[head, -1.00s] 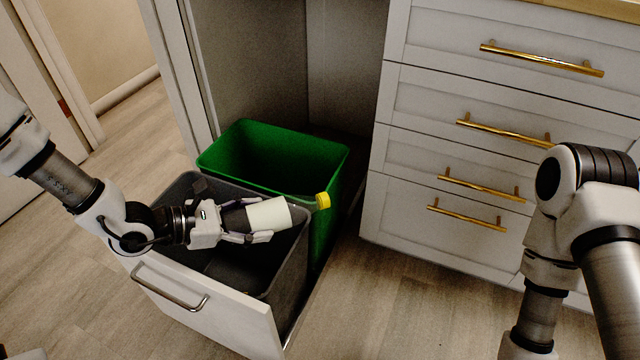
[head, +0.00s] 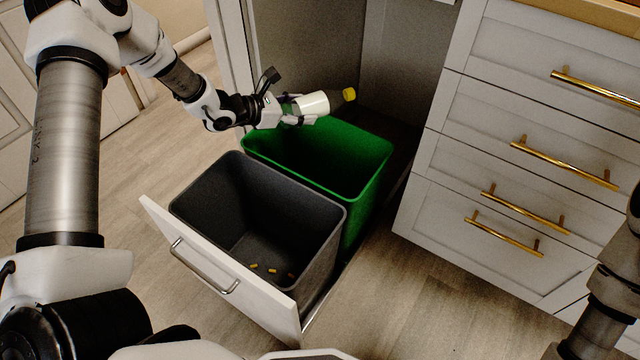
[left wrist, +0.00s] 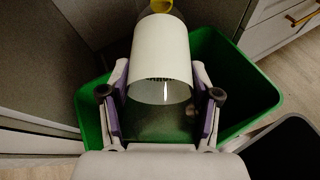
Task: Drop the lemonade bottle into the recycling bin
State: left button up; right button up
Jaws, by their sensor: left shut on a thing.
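The lemonade bottle (head: 313,103) has a white label and a yellow cap. My left gripper (head: 298,112) is shut on it and holds it on its side, cap pointing right, above the far part of the green bin (head: 369,188). In the left wrist view the bottle (left wrist: 161,55) lies between the two fingers of my left gripper (left wrist: 160,108), with the green bin (left wrist: 255,90) below. The frames show no label telling which bin is for recycling. My right arm shows at the right edge of the head view, but its gripper is out of view.
A grey bin (head: 328,232) with several small yellowish bits on its floor stands in front of the green bin, in the pulled-out drawer (head: 215,268). Cabinet drawers with brass handles (head: 525,208) stand to the right. Bare floor lies between them.

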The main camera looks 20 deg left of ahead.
pick_arm(q)
jog(key=shift+w+a, duration=0.15)
jog(key=shift+a, duration=0.25)
jog(key=shift+f, duration=0.45)
notch_tip(320, 180, down, 6)
jog(key=b, duration=0.3)
jog(key=shift+r, duration=0.1)
pick_arm(e)
notch_tip(320, 180, down, 2)
jog(key=shift+f, duration=0.1)
pick_arm(q)
jog(key=o, duration=1.1)
jog(key=shift+c, duration=0.2)
